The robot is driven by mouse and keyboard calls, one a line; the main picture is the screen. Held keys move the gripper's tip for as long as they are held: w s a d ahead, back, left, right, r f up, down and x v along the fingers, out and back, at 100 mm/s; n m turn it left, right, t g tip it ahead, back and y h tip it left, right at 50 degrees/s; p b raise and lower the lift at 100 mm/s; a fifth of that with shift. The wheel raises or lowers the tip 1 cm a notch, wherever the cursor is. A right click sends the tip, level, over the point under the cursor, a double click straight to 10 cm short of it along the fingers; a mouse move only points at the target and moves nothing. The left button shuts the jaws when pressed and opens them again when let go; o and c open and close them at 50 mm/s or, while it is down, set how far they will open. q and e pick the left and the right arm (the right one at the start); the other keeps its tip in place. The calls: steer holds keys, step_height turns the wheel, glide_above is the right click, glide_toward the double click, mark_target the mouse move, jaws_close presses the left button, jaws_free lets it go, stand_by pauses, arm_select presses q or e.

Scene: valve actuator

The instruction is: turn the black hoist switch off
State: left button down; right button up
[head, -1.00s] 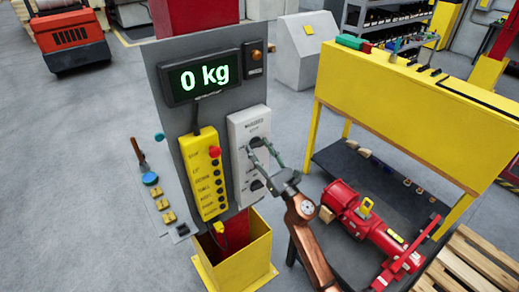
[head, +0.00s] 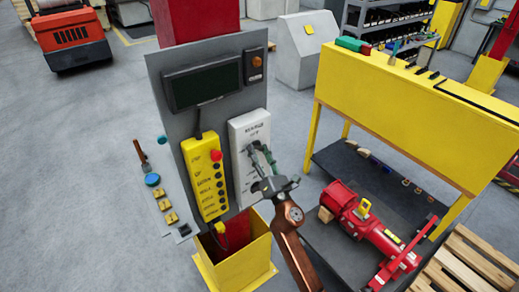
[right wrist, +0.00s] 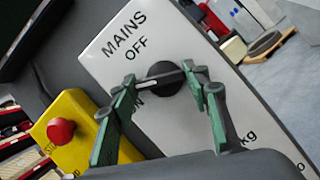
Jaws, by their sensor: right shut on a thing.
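A black round switch knob (right wrist: 163,89) sits on a white plate (right wrist: 105,62) lettered MAINS and OFF, with ON partly hidden. I read no hoist label beside it. My right gripper (head: 262,156) is shut on this knob, with a green-grey finger at each side, as the right wrist view shows. A pale line crosses the knob. In the head view, the white plate (head: 238,130) is on the grey panel, and my right gripper hides the knob and part of the plate's lower half. My left gripper is out of view.
A yellow button box (head: 204,180) with a red button hangs left of the plate. A dark, blank display (head: 202,86) is above. A yellow bin (head: 243,255) stands below. A red hoist (head: 365,222) lies on a low black table at right.

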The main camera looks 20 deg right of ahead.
steer(key=m+g+h+p, duration=0.1)
steer(key=m+p, duration=0.2)
steer(key=m+h+p, duration=0.1)
steer(key=m+p, duration=0.2)
steer(key=m, duration=0.1)
steer(key=r+m+g+h+p, duration=0.1)
steer(key=m+h+p, duration=0.1)
steer(key=m+p, duration=0.1)
steer(key=shift+m+g+p, duration=0.3)
steer(key=shift+m+p, duration=0.05)
steer(key=shift+m, duration=0.05)
steer(key=shift+f+m+g+p, duration=0.15)
steer(key=shift+m+g+p, duration=0.35)
steer(key=shift+m+p, duration=0.95)
steer(key=o, duration=1.2)
steer(key=shift+d+f, duration=0.1)
steer(key=shift+c, duration=0.2)
steer(key=shift+s, duration=0.1)
steer(key=s, duration=1.1)
steer(key=shift+s+a, duration=0.3)
steer(key=shift+s, duration=0.1)
